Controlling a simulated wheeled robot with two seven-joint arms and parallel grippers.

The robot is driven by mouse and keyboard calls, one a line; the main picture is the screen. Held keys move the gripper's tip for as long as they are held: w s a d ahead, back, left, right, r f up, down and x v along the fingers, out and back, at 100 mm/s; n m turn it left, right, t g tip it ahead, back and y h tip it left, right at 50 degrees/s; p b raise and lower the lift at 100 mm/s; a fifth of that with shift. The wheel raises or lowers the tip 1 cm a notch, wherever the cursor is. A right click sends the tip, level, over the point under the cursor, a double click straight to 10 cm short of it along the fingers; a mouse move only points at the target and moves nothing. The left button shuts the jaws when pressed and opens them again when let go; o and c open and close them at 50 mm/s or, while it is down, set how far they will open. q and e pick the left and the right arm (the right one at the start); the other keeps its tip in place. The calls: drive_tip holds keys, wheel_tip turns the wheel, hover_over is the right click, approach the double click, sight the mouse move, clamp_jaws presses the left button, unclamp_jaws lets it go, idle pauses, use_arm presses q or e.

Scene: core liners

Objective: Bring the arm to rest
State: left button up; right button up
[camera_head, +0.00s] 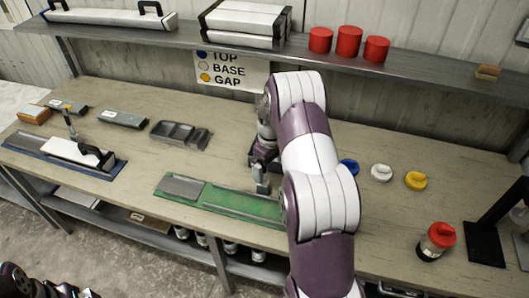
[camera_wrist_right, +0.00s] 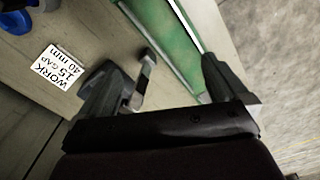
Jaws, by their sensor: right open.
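My right arm (camera_head: 316,170) reaches over the bench, its gripper (camera_head: 262,182) low at the far edge of the green tray (camera_head: 242,203). In the right wrist view the jaws (camera_wrist_right: 160,88) are apart, with part of the green tray (camera_wrist_right: 166,38) beyond them. A small grey metal piece (camera_wrist_right: 146,78) shows near the left finger; I cannot tell whether it touches it. No held object shows. Dark parts of mine (camera_head: 40,285) show at the lower left; the left jaws cannot be made out. The arm hides part of the bench and the tray's right end.
The bench (camera_head: 130,88) holds a blue-edged tray (camera_head: 25,142) with a white liner, a black tray (camera_head: 181,133), and blue, white and yellow caps (camera_head: 416,181). A red-topped jar (camera_head: 437,240) and black stand (camera_head: 486,242) are right. A shelf (camera_head: 180,38) overhangs the back.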

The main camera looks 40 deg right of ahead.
drive_tip(key=s+a+m+t+b, duration=0.1)
drive_tip(key=s+a+m+b, duration=0.1)
drive_tip(key=s+a+b, duration=0.8)
drive_tip(key=s+a, duration=0.7)
drive_tip(key=a, duration=0.3)
drive_tip(key=shift+s+a+b, duration=0.2)
drive_tip(key=shift+b, duration=0.2)
drive_tip(key=shift+w+f, duration=0.1)
